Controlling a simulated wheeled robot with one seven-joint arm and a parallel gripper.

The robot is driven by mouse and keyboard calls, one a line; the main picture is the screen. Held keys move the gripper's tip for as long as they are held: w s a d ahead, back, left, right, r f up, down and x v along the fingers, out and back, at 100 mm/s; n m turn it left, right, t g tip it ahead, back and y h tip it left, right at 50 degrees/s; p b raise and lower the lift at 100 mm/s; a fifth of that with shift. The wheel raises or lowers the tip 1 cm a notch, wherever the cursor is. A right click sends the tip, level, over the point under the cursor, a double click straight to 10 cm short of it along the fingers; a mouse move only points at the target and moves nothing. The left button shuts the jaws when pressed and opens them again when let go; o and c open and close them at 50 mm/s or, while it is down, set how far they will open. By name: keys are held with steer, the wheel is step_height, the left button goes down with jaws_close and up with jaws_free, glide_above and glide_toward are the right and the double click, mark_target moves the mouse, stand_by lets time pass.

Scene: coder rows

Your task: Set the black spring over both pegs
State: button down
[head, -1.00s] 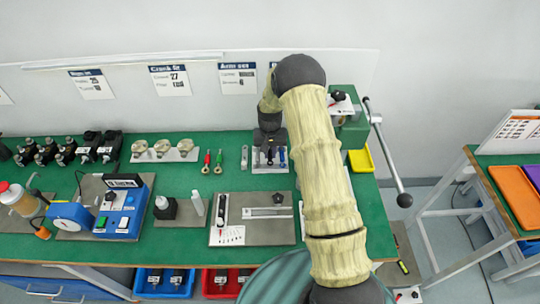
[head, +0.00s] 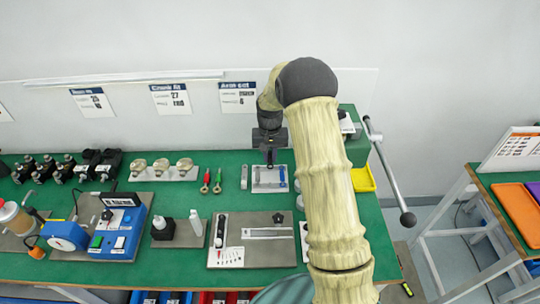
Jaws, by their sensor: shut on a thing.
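My gripper (head: 269,158) points down above the pale parts tray (head: 262,188) at the back of the green bench. It is shut on a small dark thing that fits the black spring (head: 270,163), held above the tray. The spring's coils are too small to make out. A blue piece (head: 282,177) stays in the tray's right side. I cannot pick out the two pegs; my arm covers part of the bench to the right.
A grey plate (head: 270,254) with a slotted bar and a white card lies in front of the tray. Red and green-handled tools (head: 211,182) lie left of it. A green press with a long lever (head: 390,170) stands at right, near a yellow bin (head: 362,180).

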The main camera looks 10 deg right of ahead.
steer(key=shift+s+r+p, duration=0.35)
steer(key=shift+s+p, duration=0.1)
steer(key=shift+p, duration=0.75)
steer(key=s+r+n+p, duration=0.2)
steer(key=s+r+p, duration=0.2)
steer(key=s+p, duration=0.7)
steer(key=p, duration=0.5)
steer(key=shift+s+r, duration=0.2)
steer(key=shift+f, duration=0.1)
